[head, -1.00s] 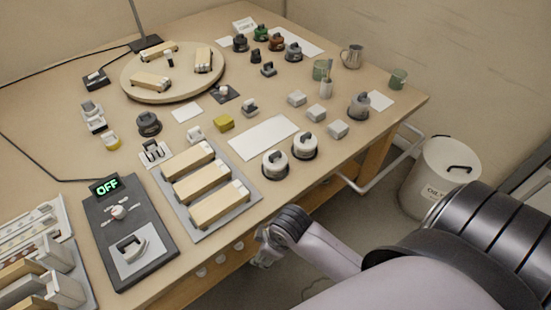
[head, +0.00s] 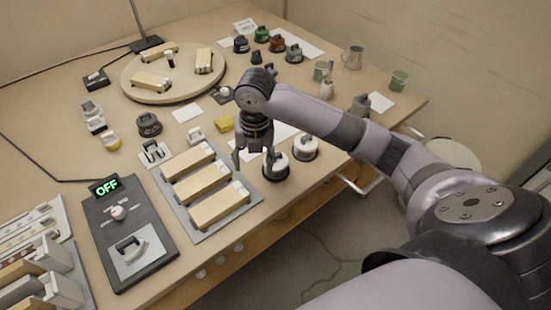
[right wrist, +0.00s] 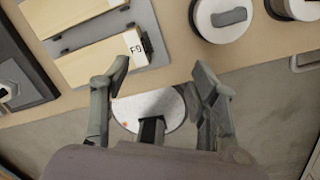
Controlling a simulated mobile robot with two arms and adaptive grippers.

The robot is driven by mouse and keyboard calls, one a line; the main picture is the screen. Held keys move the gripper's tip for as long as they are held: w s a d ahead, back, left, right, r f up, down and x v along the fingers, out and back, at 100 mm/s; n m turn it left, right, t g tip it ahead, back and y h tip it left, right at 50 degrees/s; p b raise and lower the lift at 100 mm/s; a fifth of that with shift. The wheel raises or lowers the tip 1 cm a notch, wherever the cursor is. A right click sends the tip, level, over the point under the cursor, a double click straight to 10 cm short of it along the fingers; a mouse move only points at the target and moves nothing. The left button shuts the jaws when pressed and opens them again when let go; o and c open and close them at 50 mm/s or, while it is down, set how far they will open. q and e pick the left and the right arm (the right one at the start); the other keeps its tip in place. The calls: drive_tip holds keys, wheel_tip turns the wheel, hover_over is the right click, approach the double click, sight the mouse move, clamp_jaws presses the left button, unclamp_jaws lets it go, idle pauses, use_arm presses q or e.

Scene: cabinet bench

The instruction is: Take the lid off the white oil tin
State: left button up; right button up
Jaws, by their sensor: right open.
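Two white round tins stand near the table's front edge in the head view, a nearer one (head: 276,165) and a farther one (head: 305,148). Both have lids on; I cannot read which holds oil. My left gripper is out of view.
Labelled wooden blocks (head: 218,206) lie on a grey tray left of the gripper. A white floor bin (head: 455,153) is partly hidden by my arm. A pale round surface (right wrist: 128,108) shows between the fingers; I cannot tell what it is.

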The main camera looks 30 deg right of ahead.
drive_tip(key=w+d+r+n, duration=0.3)
drive_tip(key=d+r+n, duration=0.3)
drive_tip(key=d+r, duration=0.5)
hover_over(276, 155)
drive_tip(key=shift+g, duration=0.4)
drive_tip(key=f, duration=1)
drive_tip(key=shift+s+d+f, duration=0.1)
drive_tip(key=shift+d+f, duration=0.25)
drive_tip(key=shift+f, duration=0.05)
drive_tip(key=shift+a+f+p, duration=0.2)
drive_tip(key=shift+f, duration=1.2)
drive_tip(key=shift+a+f+p, duration=0.15)
drive_tip(key=shift+f, duration=1.25)
drive_tip(key=shift+c, duration=0.5)
drive_tip(key=c, duration=0.8)
drive_tip(key=shift+r, duration=0.15)
drive_tip(key=shift+c, duration=0.3)
